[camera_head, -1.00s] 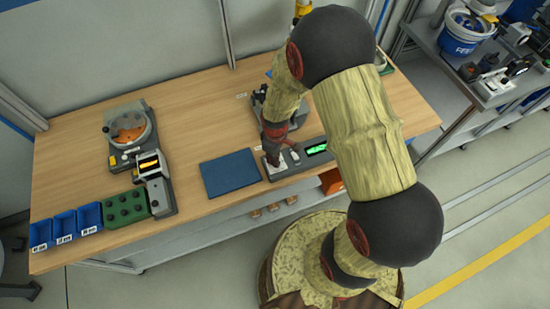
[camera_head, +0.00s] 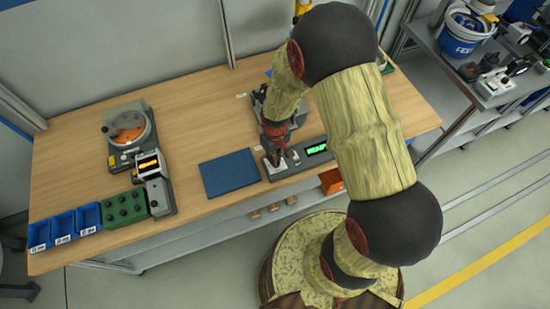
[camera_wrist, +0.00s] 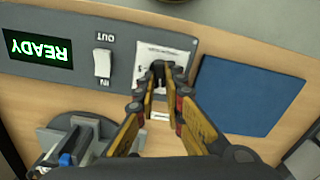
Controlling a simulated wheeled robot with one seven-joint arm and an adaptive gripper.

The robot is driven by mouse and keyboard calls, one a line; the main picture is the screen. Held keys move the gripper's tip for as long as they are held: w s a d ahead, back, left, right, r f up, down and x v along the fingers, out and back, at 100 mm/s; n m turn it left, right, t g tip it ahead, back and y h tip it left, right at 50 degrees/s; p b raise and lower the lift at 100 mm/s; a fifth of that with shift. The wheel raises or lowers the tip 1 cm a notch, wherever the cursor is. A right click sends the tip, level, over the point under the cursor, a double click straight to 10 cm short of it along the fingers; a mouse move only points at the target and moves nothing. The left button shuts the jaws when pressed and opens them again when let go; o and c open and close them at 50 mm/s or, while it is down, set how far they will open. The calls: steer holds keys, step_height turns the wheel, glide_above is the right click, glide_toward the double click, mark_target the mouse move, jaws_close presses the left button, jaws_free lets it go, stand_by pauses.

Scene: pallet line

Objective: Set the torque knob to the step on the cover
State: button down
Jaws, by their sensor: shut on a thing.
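The torque knob (camera_wrist: 158,68) is a small dark knob on a white dial plate (camera_wrist: 177,54) at the end of a grey control panel (camera_wrist: 127,35). My gripper (camera_wrist: 160,85) is closed around the knob, one fingertip on each side. In the head view my gripper (camera_head: 273,160) is low over the left end of the panel, and the knob is hidden behind it. The dial marks are too small to read. I cannot make out a cover with a step marked on it.
Beside the dial is a white rocker switch (camera_wrist: 102,65) marked OUT and IN, then a green READY display (camera_wrist: 38,48). A blue mat (camera_head: 230,174) lies to the panel's left. A grey fixture (camera_wrist: 72,138) stands close behind. Blue bins (camera_head: 63,225) stand far left.

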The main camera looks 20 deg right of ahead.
steer(key=shift+m, duration=1.2)
steer(key=c, duration=1.9)
jaws_free()
step_height(320, 180, up, 12)
